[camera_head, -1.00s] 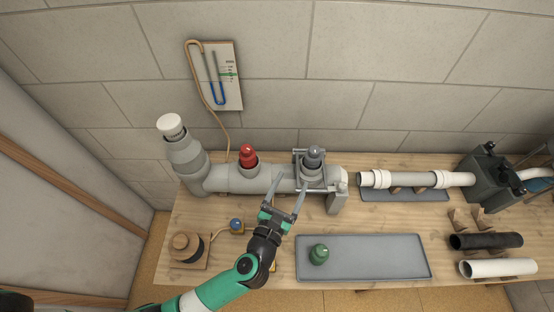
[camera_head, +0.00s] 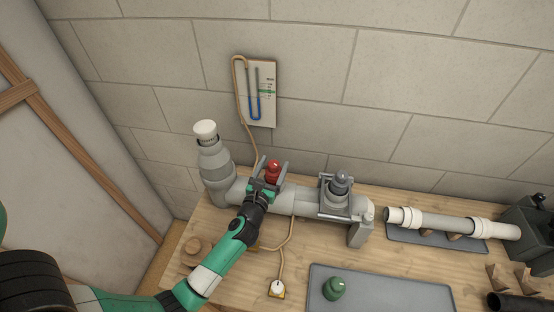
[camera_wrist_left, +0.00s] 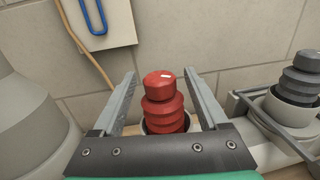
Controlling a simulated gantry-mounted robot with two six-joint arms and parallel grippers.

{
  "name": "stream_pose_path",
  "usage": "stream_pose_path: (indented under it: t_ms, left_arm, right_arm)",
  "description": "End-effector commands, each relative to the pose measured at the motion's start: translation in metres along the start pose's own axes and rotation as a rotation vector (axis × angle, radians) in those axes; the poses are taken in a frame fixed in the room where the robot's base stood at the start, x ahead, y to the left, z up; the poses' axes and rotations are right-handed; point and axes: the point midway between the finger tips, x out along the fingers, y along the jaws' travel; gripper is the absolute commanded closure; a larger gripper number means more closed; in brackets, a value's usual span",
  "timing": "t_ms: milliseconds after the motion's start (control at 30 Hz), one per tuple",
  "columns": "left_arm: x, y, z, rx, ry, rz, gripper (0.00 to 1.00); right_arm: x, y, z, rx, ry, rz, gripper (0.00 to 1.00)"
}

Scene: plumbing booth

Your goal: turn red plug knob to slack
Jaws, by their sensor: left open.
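The red plug knob (camera_head: 272,169) stands upright in a grey socket on the grey pipe (camera_head: 300,201). My left gripper (camera_head: 272,168) is open, with one finger on either side of the red plug. In the left wrist view the red plug (camera_wrist_left: 163,100) shows a ribbed body and a flat top with a small white mark. It sits between the two fingers of my left gripper (camera_wrist_left: 161,85), with a gap on each side. The plug's lower end and socket are partly hidden by the gripper body. My right gripper is not in view.
A grey plug (camera_head: 341,183) in a bracket stands right of the red one. A white-capped pipe (camera_head: 205,131) rises at left. A manometer board (camera_head: 262,93) with a hose hangs behind. A green plug (camera_head: 333,288) stands on the grey tray (camera_head: 400,292) in front.

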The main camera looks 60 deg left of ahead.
Motion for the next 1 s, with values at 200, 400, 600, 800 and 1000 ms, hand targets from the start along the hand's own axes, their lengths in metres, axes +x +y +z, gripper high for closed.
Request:
stream_pose_path:
  t_ms: [200, 400, 600, 800, 1000]
  left_arm:
    - [0.031, 0.0, -0.001, 0.0, -0.001, 0.0, 0.23]
    - [0.036, 0.0, 0.0, 0.0, 0.0, -0.001, 0.23]
    - [0.035, 0.0, 0.0, 0.0, 0.0, -0.001, 0.4]
    - [0.035, 0.0, 0.0, 0.0, 0.0, -0.001, 0.76]
    - [0.035, 0.0, 0.0, 0.0, 0.0, -0.001, 1.0]
  right_arm:
    - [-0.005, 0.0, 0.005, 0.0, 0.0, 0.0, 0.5]
    - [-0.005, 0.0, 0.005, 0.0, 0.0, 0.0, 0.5]
    - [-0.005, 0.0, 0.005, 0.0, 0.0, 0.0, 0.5]
    - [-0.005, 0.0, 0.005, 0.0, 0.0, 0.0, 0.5]
    - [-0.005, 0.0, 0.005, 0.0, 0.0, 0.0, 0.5]
